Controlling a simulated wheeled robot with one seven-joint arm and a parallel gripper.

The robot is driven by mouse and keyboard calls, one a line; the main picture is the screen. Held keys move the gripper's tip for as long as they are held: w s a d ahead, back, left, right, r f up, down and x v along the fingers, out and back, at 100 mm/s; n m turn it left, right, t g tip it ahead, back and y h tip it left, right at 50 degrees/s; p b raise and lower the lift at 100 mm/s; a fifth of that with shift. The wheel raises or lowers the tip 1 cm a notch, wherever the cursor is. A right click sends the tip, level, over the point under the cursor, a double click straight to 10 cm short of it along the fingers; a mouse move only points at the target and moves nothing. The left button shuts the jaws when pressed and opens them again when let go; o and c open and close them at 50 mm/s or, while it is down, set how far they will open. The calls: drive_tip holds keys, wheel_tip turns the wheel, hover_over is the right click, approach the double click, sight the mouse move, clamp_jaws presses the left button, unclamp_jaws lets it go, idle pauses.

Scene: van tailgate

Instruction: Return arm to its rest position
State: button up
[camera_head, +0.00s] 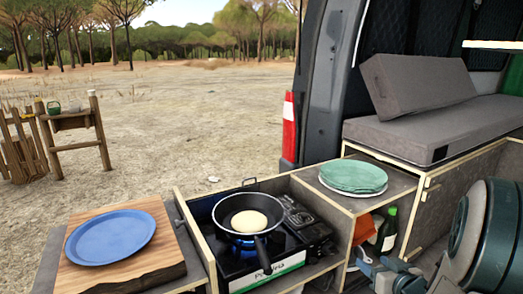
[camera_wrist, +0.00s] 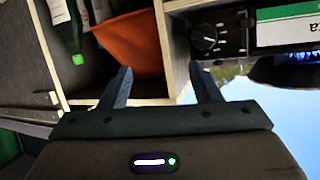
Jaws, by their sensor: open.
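My arm reaches in at the lower right of the head view, folded low beside the van's kitchen unit. My gripper (camera_head: 368,264) is near the open shelf under the green plate. In the wrist view my gripper (camera_wrist: 161,82) has its two fingers spread apart with nothing between them. Beyond the fingers are an orange cloth (camera_wrist: 130,45) and a green bottle (camera_wrist: 68,30) in the shelf. A wooden divider edge and the stove's knob panel (camera_wrist: 210,35) lie beyond the other finger. I cannot tell the exact gap from the fingers to the shelf.
A pan (camera_head: 248,216) with a round pale food sits on the lit stove (camera_head: 262,265), its handle toward me. A blue plate (camera_head: 110,237) lies on a wooden board (camera_head: 160,270). Green plates (camera_head: 353,175) are stacked on the counter. Grey cushions (camera_head: 440,135) fill the van's rear right.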

drive_tip(key=s+a+r+m+g+h+p, duration=0.2)
drive_tip(key=s+r+g+h+p, duration=0.25)
drive_tip(key=r, duration=0.35)
drive_tip(key=s+a+r+g+y+p, duration=0.1)
drive_tip(key=s+a+r+g+p, duration=0.1)
drive_tip(key=s+a, duration=0.4)
drive_tip(key=s+a+r+g+y+p, duration=0.1)
drive_tip(key=s+a+r+g+p, duration=0.1)
drive_tip(key=s+a, duration=0.5)
drive_tip(key=s+r+g, duration=0.1)
drive_tip(key=s+g, duration=0.1)
drive_tip(key=shift+s+r+n+g, duration=0.2)
drive_tip(key=shift+r+n+g, duration=0.05)
drive_tip(key=shift+n+g, duration=0.15)
